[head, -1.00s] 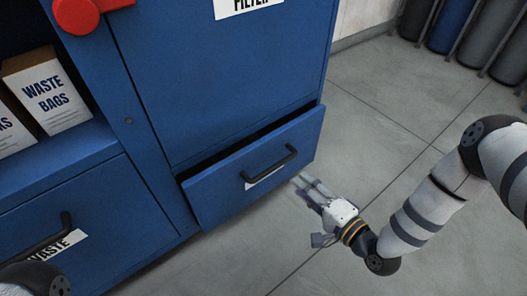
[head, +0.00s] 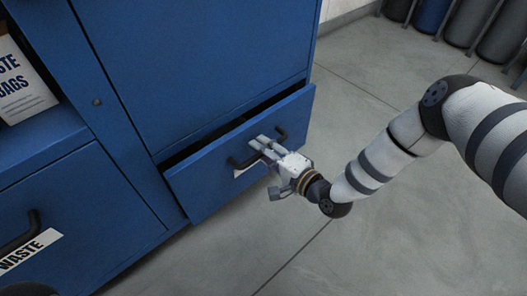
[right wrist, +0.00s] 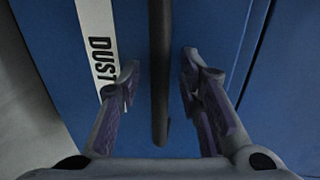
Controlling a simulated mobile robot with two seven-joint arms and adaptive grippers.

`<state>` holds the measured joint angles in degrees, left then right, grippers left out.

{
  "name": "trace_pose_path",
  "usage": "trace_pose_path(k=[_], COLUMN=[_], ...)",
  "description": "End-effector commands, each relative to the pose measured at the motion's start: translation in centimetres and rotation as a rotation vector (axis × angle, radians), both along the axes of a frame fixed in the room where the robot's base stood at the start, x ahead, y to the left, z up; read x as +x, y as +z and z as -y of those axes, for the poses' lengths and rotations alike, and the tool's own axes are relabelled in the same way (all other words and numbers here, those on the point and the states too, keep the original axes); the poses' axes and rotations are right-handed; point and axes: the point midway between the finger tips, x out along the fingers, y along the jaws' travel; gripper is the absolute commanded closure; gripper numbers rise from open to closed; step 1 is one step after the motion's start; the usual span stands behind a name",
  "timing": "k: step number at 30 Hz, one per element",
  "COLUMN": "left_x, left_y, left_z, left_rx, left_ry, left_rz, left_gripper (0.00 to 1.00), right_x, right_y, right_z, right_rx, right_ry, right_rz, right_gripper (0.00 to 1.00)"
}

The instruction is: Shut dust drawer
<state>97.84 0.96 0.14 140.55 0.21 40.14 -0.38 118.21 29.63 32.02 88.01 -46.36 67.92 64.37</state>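The blue dust drawer (head: 215,178) stands part-way out of the cabinet, with a dark gap along its top. Its black bar handle (head: 282,133) is partly hidden behind my right gripper (head: 262,146) in the head view. In the right wrist view the drawer's white label (right wrist: 104,50) reads "DUST", and the handle (right wrist: 160,75) runs between the two fingers of my right gripper (right wrist: 158,85). The fingers are apart, with a gap on each side of the handle.
The blue cabinet (head: 200,60) rises above the drawer. A waste drawer with a black handle (head: 18,232) is at lower left, and a box of waste bags (head: 22,85) sits on the shelf above it. Gas cylinders (head: 465,22) stand at the back right. The grey floor (head: 350,110) is clear.

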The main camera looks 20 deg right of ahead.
Motion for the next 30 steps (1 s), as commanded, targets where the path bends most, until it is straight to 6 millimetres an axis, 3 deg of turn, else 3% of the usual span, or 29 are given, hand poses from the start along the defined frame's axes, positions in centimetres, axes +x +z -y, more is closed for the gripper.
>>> trace_pose_path(k=[2,6,14,24,30], left_x=[0.0,0.0,0.0,-0.7,-0.7], left_y=[0.0,0.0,0.0,-1.4,-1.2], left_z=[0.0,0.0,0.0,-0.1,-0.1], left_rx=[0.000,0.000,0.000,-0.002,-0.002], left_ry=[0.000,0.000,0.000,-0.004,-0.004], left_rz=[0.000,0.000,-0.001,-0.038,-0.037], left_gripper=[0.75,0.75,0.75,0.75,0.75], right_x=[0.0,0.0,0.1,4.2,4.4], right_y=[0.0,0.0,0.0,-0.2,0.1], right_z=[0.0,0.0,0.0,-1.5,-1.5], right_rx=[0.000,0.000,0.000,-0.001,0.000], right_ry=[0.000,0.000,0.000,-0.001,-0.002], right_rz=[0.000,0.000,0.001,0.001,0.003], right_gripper=[0.69,1.00,1.00,1.00,1.00])
